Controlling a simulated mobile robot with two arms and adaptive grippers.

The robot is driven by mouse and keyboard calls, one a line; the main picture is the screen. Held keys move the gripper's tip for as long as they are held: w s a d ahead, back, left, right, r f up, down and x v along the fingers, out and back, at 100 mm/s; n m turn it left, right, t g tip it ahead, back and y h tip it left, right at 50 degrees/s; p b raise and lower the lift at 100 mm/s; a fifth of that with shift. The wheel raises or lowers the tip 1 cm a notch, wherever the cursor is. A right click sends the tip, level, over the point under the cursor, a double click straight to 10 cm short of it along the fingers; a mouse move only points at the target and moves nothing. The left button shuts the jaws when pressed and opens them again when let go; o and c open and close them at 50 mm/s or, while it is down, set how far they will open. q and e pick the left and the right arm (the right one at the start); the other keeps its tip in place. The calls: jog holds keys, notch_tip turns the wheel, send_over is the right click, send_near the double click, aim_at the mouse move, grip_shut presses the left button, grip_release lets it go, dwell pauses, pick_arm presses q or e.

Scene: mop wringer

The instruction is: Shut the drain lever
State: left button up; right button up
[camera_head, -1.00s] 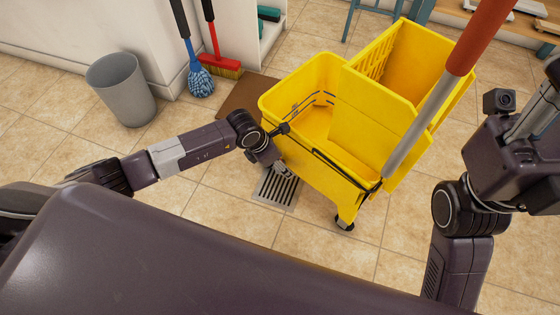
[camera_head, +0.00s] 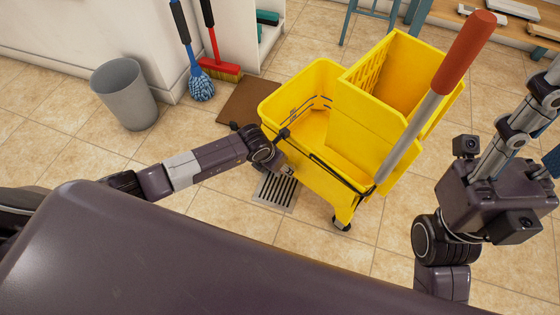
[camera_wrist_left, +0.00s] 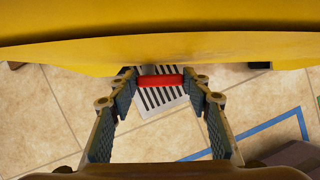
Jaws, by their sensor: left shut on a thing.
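The yellow mop bucket (camera_head: 300,125) stands on its casters on the tiled floor. A red drain lever (camera_wrist_left: 160,81) sits low under the bucket's yellow edge in the left wrist view. My left gripper (camera_wrist_left: 160,84) has its two fingertips at either end of the lever, shut on it. In the head view my left gripper (camera_head: 286,172) is at the bucket's low front side, and the lever is hidden there. My right arm (camera_head: 490,200) is at the right, clear of the bucket; its fingertips cannot be made out.
A floor drain grate (camera_head: 275,191) lies below the left gripper. The wringer handle (camera_head: 464,55) with its red grip rises at the bucket's right.

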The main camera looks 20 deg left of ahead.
pick_arm(q)
jog(key=o, duration=1.2)
jog(key=shift+c, duration=0.2)
jog(key=v, duration=1.2)
